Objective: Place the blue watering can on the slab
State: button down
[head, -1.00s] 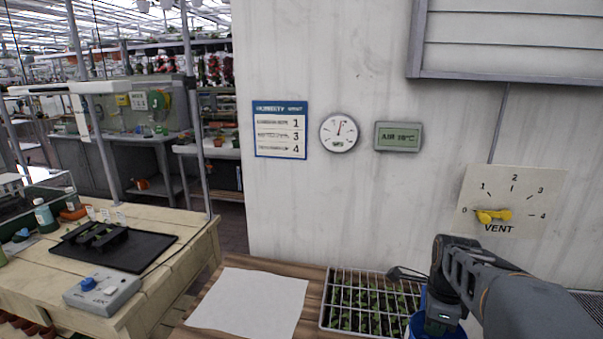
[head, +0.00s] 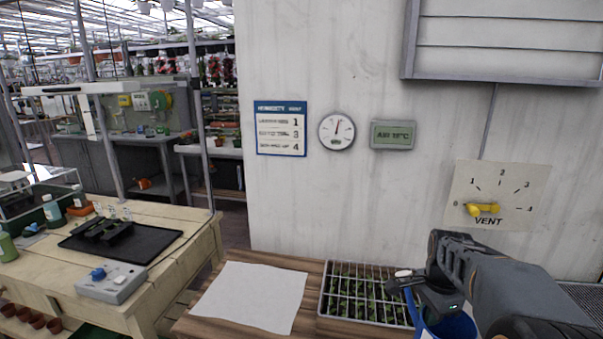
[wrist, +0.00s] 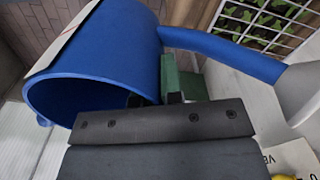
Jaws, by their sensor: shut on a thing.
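The blue watering can (head: 452,328) is at the lower right of the head view, mostly cut off by the frame and covered by my arm. Its spout with a pale rose (head: 403,274) reaches over the right side of the seedling tray. In the wrist view the can's round blue body (wrist: 112,50) fills the upper left, and its spout (wrist: 228,46) runs to the right. My gripper (wrist: 158,99) is shut on the can beside its body. Nothing is plainly marked as the slab; a flat white sheet or slab (head: 252,297) lies on the wooden table.
A gridded seedling tray (head: 366,294) stands between the white sheet and the can. A wall with a vent dial (head: 497,196) rises behind. At left, a workbench (head: 190,248) bears a black mat (head: 150,248) and a grey box with a blue knob (head: 111,285).

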aim_at(411, 313)
jog(key=w+f+n, duration=0.1)
jog(key=n, duration=0.1)
jog(key=w+a+f+n, duration=0.1)
jog(key=w+f+n, duration=0.1)
jog(key=n, duration=0.1)
jog(key=w+f+n+p, duration=0.1)
jog(key=f+n, duration=0.1)
jog(key=shift+w+a+f+n, duration=0.2)
jog(key=shift+w+a+n, duration=0.05)
jog(key=shift+a+n, duration=0.05)
jog(key=s+a+f+n+p, duration=0.1)
jog(key=a+f+n+p, duration=0.2)
jog(key=a+f+n, duration=0.5)
notch_tip(411, 313, down, 7)
jog(key=shift+s+a+f+p, duration=0.2)
jog(key=shift+a+p, duration=0.1)
jog(key=shift+a, duration=0.95)
